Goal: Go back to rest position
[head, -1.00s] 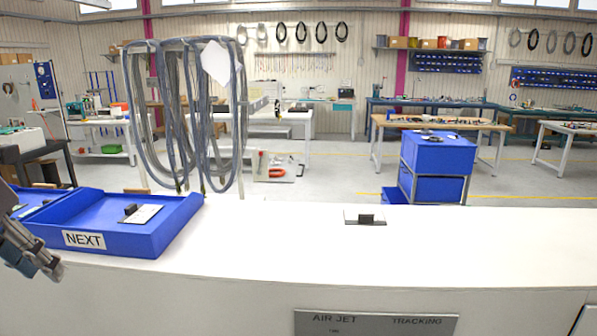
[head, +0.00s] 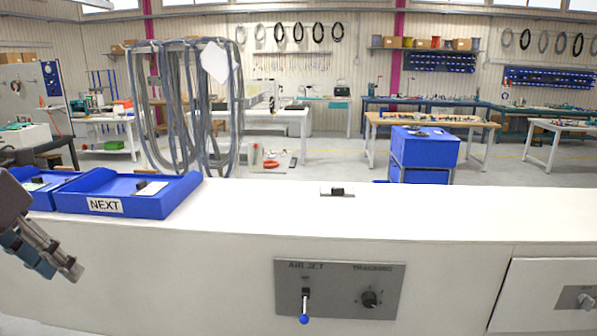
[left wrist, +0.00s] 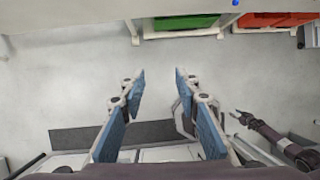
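My left gripper (head: 42,252) shows at the left edge of the head view, in front of the white counter (head: 420,212) and lower left of the blue NEXT tray (head: 150,204). In the left wrist view my left gripper (left wrist: 158,95) has its two blue finger pads wide apart, with only grey floor between them. It is open and holds nothing. In the left wrist view a second dark gripper, my right one (left wrist: 242,122), shows at the right with its fingers apart and nothing visible between them. My right gripper is outside the head view.
A small plate with a black block (head: 337,191) lies on the counter. A panel (head: 340,289) with a blue-tipped lever and a knob is on its front. A rack of hanging cables (head: 185,110) and a blue drawer cart (head: 424,150) stand behind. Floor shows beyond the counter.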

